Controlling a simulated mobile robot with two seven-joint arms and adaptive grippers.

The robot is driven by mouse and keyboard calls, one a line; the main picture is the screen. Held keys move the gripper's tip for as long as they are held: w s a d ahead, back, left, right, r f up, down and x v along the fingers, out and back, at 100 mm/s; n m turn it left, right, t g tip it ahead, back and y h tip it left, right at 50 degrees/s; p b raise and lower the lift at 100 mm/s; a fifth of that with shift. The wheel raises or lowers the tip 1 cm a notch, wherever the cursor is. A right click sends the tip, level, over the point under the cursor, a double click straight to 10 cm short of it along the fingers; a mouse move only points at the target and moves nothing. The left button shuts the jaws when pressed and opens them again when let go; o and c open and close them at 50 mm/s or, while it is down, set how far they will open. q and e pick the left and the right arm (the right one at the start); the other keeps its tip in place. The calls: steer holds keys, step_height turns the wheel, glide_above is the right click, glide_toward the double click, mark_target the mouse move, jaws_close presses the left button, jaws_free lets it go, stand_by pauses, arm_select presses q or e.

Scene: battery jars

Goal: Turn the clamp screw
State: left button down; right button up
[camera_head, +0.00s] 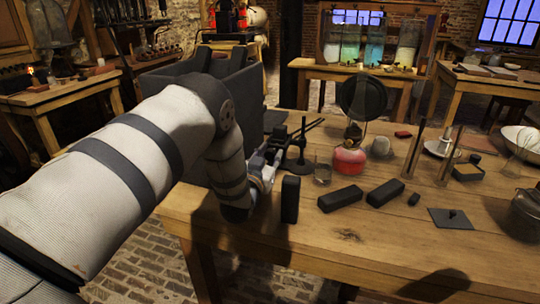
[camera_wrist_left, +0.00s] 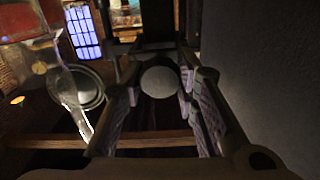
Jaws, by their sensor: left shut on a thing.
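A dark clamp stand (camera_head: 301,152) with rods and a clamp stands near the table's left edge. My left gripper (camera_head: 272,158) is beside it at the clamp, partly hidden by my own left arm in the head view. In the left wrist view the two fingers of my left gripper (camera_wrist_left: 160,100) flank a round grey end face (camera_wrist_left: 160,82), which looks like the clamp screw's head. The fingers are closed on it. Its turned angle cannot be told. My right gripper is not in view.
An upright black block (camera_head: 290,199), a glass beaker (camera_head: 322,174) and a red lamp (camera_head: 348,160) stand close by. Black bars (camera_head: 341,198) lie in front. A large dark box (camera_head: 228,85) is behind my left arm. The table's front middle (camera_head: 350,240) is clear.

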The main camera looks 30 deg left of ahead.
arm_select(q)
steer(key=c, duration=1.2)
jaws_free()
steer(key=shift+c, duration=0.2)
steer(key=v, duration=1.2)
